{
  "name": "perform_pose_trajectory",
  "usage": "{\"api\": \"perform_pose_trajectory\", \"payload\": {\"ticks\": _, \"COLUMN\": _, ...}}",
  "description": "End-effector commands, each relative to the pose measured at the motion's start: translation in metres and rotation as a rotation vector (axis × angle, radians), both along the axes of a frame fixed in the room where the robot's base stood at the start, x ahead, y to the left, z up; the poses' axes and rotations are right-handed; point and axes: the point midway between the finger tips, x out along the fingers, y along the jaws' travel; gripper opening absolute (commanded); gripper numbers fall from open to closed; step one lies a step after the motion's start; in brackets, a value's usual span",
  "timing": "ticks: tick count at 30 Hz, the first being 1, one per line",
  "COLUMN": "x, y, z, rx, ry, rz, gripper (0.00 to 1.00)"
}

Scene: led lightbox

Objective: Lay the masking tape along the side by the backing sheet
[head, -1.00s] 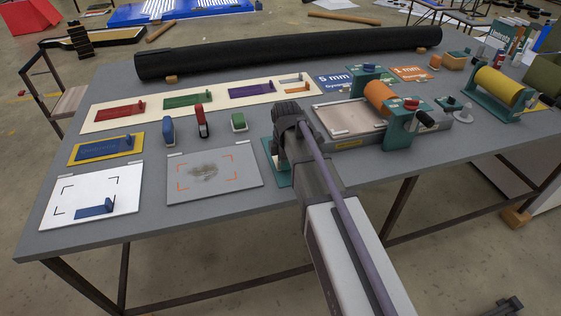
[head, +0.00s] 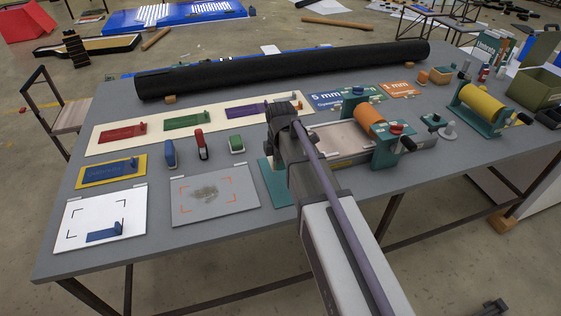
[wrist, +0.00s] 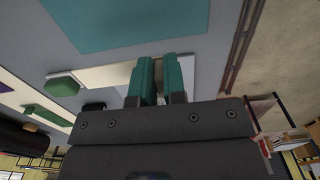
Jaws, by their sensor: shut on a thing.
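My gripper (wrist: 158,62) shows two teal fingers in the wrist view, shut on a narrow tan thing between them; I cannot tell whether it is the masking tape. In the head view its fingertips are hidden behind my wrist. My gripper is above a teal mat (head: 268,178). A grey board (head: 182,215) with orange corner marks and a dark smudge lies left of it. A white sheet (head: 85,238) with black corner marks and a blue tabbed piece lies further left. I cannot tell which is the backing sheet.
Blue, red and green (head: 237,144) blocks stand behind the grey board. A cream strip board (head: 155,149) holds tabbed colour pieces, before a long black roll (head: 285,69). An orange roller press (head: 387,145) and yellow roll (head: 478,103) stand right. The front left table edge is clear.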

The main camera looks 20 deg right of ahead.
Motion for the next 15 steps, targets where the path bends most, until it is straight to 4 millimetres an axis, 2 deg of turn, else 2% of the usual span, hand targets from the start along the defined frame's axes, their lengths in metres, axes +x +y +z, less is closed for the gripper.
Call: {"api": "perform_pose_trajectory", "payload": {"ticks": 15, "x": 0.000, "y": 0.000, "z": 0.042, "rx": 0.000, "ry": 0.000, "rz": 0.000, "gripper": 0.00}}
